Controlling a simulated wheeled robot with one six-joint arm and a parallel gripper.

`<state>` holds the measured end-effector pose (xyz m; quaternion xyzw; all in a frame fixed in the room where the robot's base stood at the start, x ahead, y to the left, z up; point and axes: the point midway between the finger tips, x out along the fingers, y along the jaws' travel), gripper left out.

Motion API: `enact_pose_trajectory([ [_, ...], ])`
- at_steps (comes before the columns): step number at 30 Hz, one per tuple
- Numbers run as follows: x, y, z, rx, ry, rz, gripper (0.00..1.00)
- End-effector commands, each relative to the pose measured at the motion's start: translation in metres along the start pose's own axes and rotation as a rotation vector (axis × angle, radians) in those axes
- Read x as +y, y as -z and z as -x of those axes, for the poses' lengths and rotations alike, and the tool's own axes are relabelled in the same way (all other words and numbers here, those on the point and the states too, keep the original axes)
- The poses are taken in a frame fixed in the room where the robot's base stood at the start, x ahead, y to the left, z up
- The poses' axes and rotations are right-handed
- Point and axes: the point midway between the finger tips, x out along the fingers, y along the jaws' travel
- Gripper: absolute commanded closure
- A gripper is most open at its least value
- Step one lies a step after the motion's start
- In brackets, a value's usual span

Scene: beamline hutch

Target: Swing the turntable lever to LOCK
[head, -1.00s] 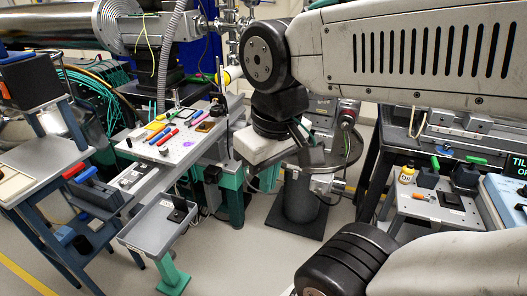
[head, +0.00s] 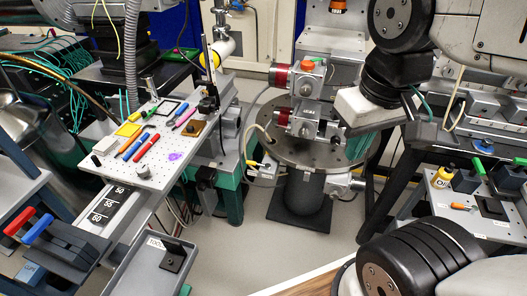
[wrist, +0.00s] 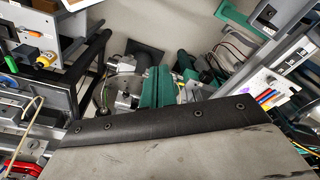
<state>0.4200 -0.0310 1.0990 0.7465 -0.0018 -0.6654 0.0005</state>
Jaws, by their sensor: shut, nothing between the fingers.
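The turntable, a round grey metal plate with holes (head: 290,150), stands on a dark pedestal in the middle of the head view. Red-and-grey stage blocks rise from it. Part of the round plate also shows in the wrist view (wrist: 122,84), left of my fingers. I cannot clearly pick out the lever or its LOCK mark; small fittings show at the plate's left and right edges. My gripper shows by its green fingers in the wrist view (wrist: 158,86), shut and empty. In the head view my gripper (head: 359,146) is over the plate's right side, partly hidden by its pale housing.
At left is a white perforated bench (head: 152,165) with coloured pens and small parts. A grey tray (head: 140,268) stands below it. At right, a shelf (head: 462,215) holds a yellow bottle and dark blocks. Clear floor (head: 255,222) lies before the turntable.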

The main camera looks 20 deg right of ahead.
Motion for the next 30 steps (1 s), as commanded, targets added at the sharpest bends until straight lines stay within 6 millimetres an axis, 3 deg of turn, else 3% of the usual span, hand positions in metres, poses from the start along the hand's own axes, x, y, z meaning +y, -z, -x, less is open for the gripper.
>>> enact_pose_trajectory([
  [7,0.000,0.001,0.000,0.000,-0.001,-0.002,1.00],
  [11,0.002,0.017,0.001,-0.002,-0.015,-0.027,1.00],
  [14,0.007,0.047,-0.001,-0.001,-0.042,-0.071,1.00],
  [20,0.016,0.139,-0.019,0.023,-0.113,-0.198,1.00],
  [26,0.018,0.233,-0.065,0.063,-0.166,-0.311,1.00],
  [30,0.015,0.293,-0.113,0.094,-0.188,-0.379,1.00],
])
